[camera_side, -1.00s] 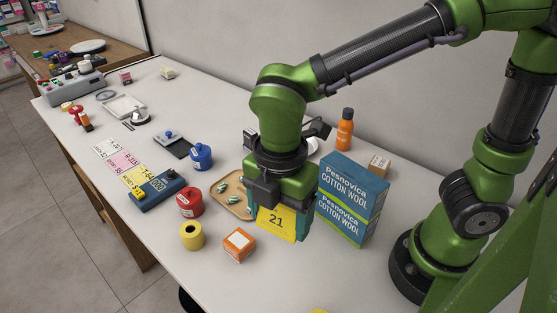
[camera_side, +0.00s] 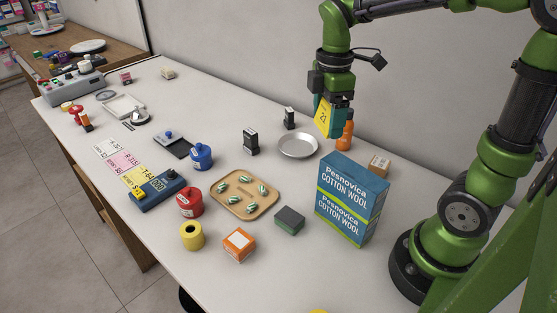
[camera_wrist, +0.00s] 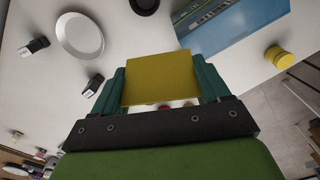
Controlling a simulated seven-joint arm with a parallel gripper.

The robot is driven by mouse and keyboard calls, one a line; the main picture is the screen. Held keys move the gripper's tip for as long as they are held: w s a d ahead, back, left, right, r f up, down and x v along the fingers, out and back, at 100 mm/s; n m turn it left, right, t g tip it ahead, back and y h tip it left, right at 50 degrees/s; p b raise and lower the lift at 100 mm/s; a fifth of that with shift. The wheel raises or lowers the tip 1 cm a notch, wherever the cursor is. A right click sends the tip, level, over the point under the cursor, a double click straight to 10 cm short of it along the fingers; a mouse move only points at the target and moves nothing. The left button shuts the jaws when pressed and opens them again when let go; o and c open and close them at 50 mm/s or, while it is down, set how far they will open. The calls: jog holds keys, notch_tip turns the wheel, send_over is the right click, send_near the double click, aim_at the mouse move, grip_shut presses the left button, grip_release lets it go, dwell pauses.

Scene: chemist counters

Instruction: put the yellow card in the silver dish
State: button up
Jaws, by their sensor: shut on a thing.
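The yellow card (camera_side: 323,113), marked 21, is held upright in my gripper (camera_side: 336,122), high above the counter near the wall. In the wrist view the card (camera_wrist: 158,80) sits between the two teal fingers of my gripper (camera_wrist: 160,85). The silver dish (camera_side: 298,146) lies flat and empty on the counter, below and to the left of the gripper in the side view. The dish (camera_wrist: 80,36) also shows in the wrist view, at upper left, apart from the card.
An orange bottle (camera_side: 345,136) stands just below the gripper. A tall blue cotton wool box (camera_side: 350,200) stands nearer the camera. Two small black stamps (camera_side: 250,142) (camera_side: 289,118) stand left of the dish. A wooden tray (camera_side: 262,206) holds several green-and-white capsules.

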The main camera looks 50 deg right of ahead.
jog(key=s+d+m, duration=0.2)
jog(key=d+m, duration=0.1)
jog(key=d, duration=0.5)
send_over(305, 152)
jog(key=shift+n, duration=0.3)
notch_tip(305, 152, down, 15)
jog(key=shift+r, duration=0.1)
jog(key=shift+s+f, duration=0.1)
jog(key=shift+f, duration=1.6)
jog(key=shift+f, duration=0.35)
jog(key=o, duration=1)
jog(key=shift+r, duration=0.1)
